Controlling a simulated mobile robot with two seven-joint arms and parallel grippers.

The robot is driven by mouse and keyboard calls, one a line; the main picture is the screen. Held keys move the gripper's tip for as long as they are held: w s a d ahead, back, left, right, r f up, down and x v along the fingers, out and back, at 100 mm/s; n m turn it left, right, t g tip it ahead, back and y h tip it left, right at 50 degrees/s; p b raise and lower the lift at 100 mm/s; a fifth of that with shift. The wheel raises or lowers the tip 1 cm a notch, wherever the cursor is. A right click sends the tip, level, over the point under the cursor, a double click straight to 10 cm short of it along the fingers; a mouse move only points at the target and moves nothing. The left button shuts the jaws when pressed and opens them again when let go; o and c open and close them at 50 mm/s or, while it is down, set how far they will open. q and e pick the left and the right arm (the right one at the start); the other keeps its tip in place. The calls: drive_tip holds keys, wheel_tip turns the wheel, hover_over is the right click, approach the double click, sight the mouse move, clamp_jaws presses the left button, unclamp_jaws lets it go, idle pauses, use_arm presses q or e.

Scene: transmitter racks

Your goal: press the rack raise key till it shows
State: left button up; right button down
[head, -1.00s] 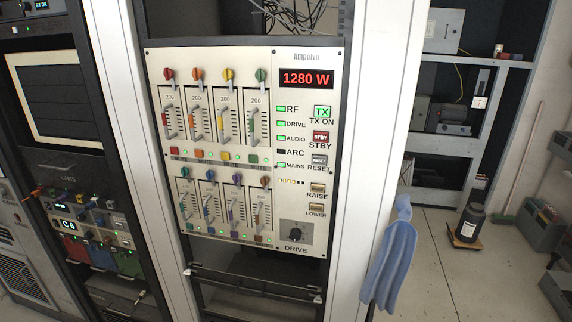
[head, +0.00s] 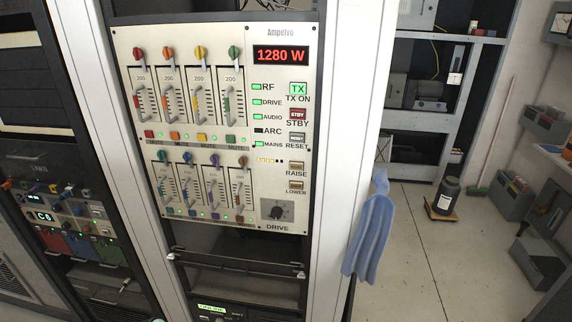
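The rack panel (head: 240,190) marked Ampelvo faces me in the middle of the head view. Its red display (head: 281,55) reads 1280 W. The tan RAISE key (head: 296,166) is on the right side of the panel, above the similar LOWER key (head: 295,185). The green TX ON key (head: 298,88), the red STBY key (head: 298,114) and the grey RESET key (head: 297,137) stand in a column above it. The black DRIVE knob (head: 277,211) is below. RF, DRIVE, AUDIO and MAINS lamps are green; ARC is dark. Neither gripper is in view.
A blue cloth (head: 369,235) hangs beside the rack's white right post (head: 343,130). Another rack (head: 75,180) stands at left. A dark container (head: 447,194) sits on the floor at right, near several grey bins. The floor between is clear.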

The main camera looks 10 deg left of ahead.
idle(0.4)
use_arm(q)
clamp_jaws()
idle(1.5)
